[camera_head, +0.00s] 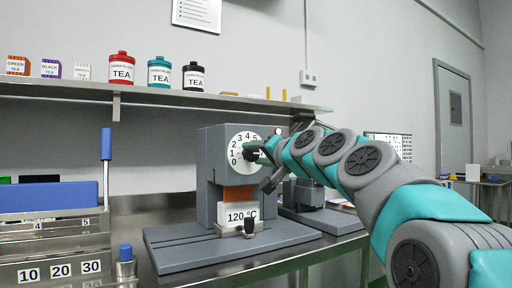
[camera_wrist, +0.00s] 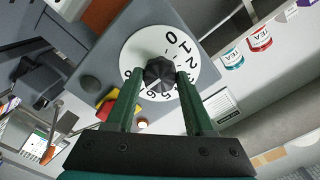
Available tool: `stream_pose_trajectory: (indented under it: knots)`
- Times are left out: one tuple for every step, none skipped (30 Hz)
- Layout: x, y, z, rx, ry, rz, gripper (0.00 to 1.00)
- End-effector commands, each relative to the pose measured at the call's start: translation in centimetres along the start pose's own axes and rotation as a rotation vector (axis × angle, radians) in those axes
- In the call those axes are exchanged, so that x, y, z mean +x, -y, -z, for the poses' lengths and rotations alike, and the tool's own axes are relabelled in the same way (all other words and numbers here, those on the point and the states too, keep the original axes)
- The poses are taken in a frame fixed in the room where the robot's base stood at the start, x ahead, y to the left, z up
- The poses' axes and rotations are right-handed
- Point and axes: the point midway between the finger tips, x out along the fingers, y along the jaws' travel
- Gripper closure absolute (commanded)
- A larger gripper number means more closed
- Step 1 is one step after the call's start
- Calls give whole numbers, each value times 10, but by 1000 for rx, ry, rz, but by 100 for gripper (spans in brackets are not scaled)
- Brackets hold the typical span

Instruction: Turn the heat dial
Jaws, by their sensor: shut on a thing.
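The heat dial is a white disc (camera_head: 236,147) numbered from 0 upward, on the upper front of a grey machine (camera_head: 207,152). In the wrist view the dial (camera_wrist: 137,50) has a black faceted knob (camera_wrist: 159,72) at its centre. My gripper (camera_head: 257,150) reaches in from the right. Its two green fingers (camera_wrist: 159,78) are closed on opposite sides of the knob. The fingers and knob hide part of the numbers, and I cannot tell which number the knob points to. A sign on the machine (camera_head: 240,213) reads 120 °C.
A red and yellow button or switch (camera_wrist: 108,103) sits beside the dial. A shelf (camera_head: 150,95) with tea tins and boxes runs above the machine. A blue-handled lever (camera_head: 106,145) and a numbered unit (camera_head: 60,240) stand at left. A second grey machine (camera_head: 309,195) is behind my arm.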

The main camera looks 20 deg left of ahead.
Motion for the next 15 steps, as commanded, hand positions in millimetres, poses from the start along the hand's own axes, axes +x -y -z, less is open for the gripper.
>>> stream_pose_trajectory:
  knots:
    - [0, 3, 2, 44, 3, -1, 100]
    - [0, 3, 2, 70, 3, 0, 100]
    - [0, 3, 2, 106, 1, 0, 100]
    - [0, 3, 2, 133, 0, 0, 100]
    - [0, 3, 2, 158, -1, 0, 100]
    - [0, 2, 2, 192, -1, 0, 100]
    - [0, 2, 2, 216, -1, 0, 100]
    - [0, 2, 2, 240, -1, -1, 100]
    - [0, 1, 2, 271, 0, -1, 100]
    - [0, 1, 1, 292, 0, -1, 100]
    - [0, 0, 1, 313, 1, -1, 100]
    - [0, 0, 1, 338, 1, -1, 100]
    - [0, 0, 1, 357, 1, -1, 100]
    - [0, 0, 0, 372, 1, -1, 100]
    - [0, 0, 0, 394, 1, -1, 100]
